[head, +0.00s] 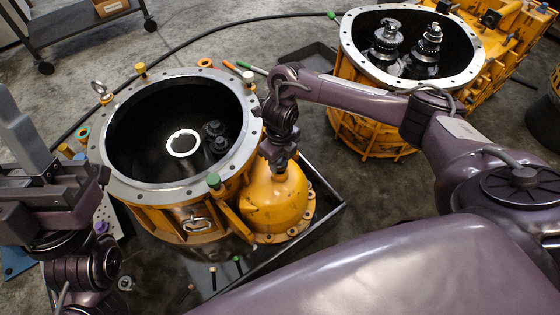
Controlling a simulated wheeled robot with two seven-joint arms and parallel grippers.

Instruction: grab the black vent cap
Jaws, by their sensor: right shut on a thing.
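My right gripper (279,160) points down at the top of a yellow domed housing (272,203), which stands beside the large yellow ring-topped case. Its jaws are shut on a small dark thing at the dome's top, which I take to be the black vent cap; the fingers and wrist hide nearly all of it. I cannot tell whether the cap is still seated on the dome. My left gripper (22,130) is at the left edge, away from the dome, partly cut off by the frame; whether its jaws are open is unclear.
The open case (170,189) has a metal rim with colored plugs and gears inside. The dome and case stand in a dark tray (322,222). A second yellow case (367,130) with gear shafts is at the upper right. A cart (85,35) stands at the upper left.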

